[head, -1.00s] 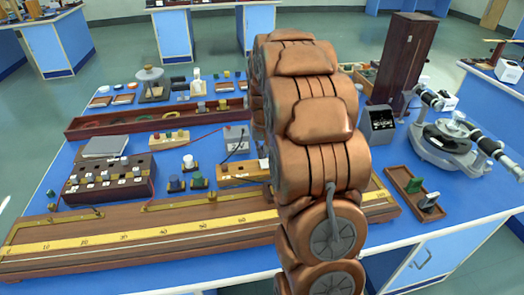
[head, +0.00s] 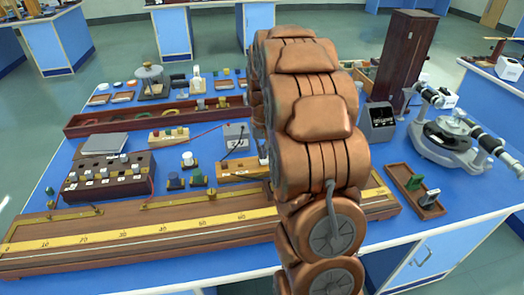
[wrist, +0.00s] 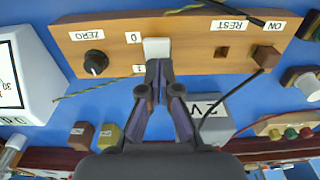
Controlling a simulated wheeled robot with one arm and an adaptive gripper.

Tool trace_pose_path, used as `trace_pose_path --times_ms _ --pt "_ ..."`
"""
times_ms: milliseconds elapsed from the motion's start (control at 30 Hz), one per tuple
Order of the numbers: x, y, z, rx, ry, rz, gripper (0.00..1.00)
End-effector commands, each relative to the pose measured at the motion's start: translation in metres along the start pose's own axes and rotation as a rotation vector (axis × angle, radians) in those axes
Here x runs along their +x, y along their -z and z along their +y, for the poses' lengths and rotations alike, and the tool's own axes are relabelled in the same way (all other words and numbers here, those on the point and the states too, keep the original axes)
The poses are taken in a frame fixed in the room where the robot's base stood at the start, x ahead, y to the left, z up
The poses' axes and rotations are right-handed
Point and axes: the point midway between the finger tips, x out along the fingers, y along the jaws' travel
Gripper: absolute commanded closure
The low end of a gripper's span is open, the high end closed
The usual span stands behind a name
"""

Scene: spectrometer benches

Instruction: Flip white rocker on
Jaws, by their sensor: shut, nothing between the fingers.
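The white rocker (wrist: 156,48) sits on a light wooden panel (wrist: 190,54) in the wrist view, between a label "0" above and a label "1" below. My gripper (wrist: 160,68) is shut and empty, with its fingertips at the rocker's lower edge. I cannot tell whether they touch it or which way the rocker is tilted. In the head view my arm hides the gripper and the rocker.
The panel also bears a black ZERO knob (wrist: 95,63) and a brown ON button (wrist: 266,57). A white meter (wrist: 18,82) stands left. Black and green wires cross nearby. In the head view, a long scale board (head: 140,238) lies along the bench front.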

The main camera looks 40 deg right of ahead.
Motion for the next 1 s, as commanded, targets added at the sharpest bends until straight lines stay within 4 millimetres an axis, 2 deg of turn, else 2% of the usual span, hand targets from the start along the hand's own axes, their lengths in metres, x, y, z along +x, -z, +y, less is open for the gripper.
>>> trace_pose_path --times_ms 367,1000 --pt "-0.005 0.001 0.0 0.0 0.0 0.002 1.0" --pt "-0.096 0.021 -0.002 -0.003 0.0 0.007 1.0"
